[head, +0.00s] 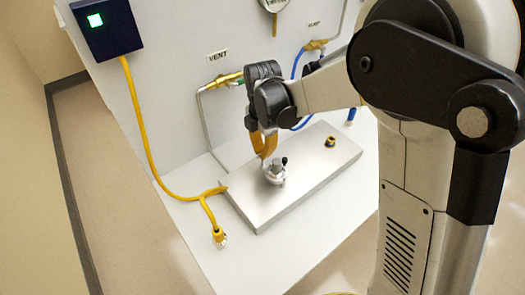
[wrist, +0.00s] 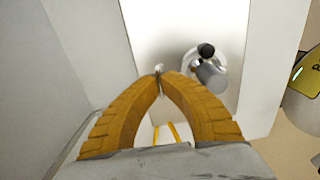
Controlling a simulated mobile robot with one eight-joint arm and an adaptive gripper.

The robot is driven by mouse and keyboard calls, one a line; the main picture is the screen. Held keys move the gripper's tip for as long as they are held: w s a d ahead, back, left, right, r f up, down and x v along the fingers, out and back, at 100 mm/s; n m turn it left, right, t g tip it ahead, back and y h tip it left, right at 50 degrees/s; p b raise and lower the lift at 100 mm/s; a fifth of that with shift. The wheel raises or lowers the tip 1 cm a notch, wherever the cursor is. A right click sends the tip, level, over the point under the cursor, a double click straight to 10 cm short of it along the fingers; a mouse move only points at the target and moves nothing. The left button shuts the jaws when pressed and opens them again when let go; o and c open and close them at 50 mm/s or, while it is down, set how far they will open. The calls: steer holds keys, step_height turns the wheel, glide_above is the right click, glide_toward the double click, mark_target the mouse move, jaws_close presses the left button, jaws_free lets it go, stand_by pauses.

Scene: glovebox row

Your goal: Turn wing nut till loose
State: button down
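My gripper (head: 264,148) has orange ribbed fingers and points down over the metal plate (head: 312,183). In the wrist view its fingertips (wrist: 161,79) meet. A tiny bright metallic bit shows at the tips; I cannot tell whether it is part of the fingers. A small round clamp fitting (head: 276,175) with a grey cylinder and a black knob stands on the plate, just right of and below the fingertips in the head view. In the wrist view the fitting (wrist: 212,76) is to the right, apart from the fingers. I cannot make out the wing nut clearly.
A yellow cable (head: 146,135) runs from a dark box (head: 106,27) to a plug left of the plate. A small dark and yellow fitting (head: 330,142) sits at the plate's right. Valves line the panel, one marked VENT (head: 217,56).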

steer(key=c, duration=1.6)
jaws_free()
steer(key=shift+r, duration=0.1)
step_height(320, 180, up, 12)
steer(key=shift+f, duration=0.1)
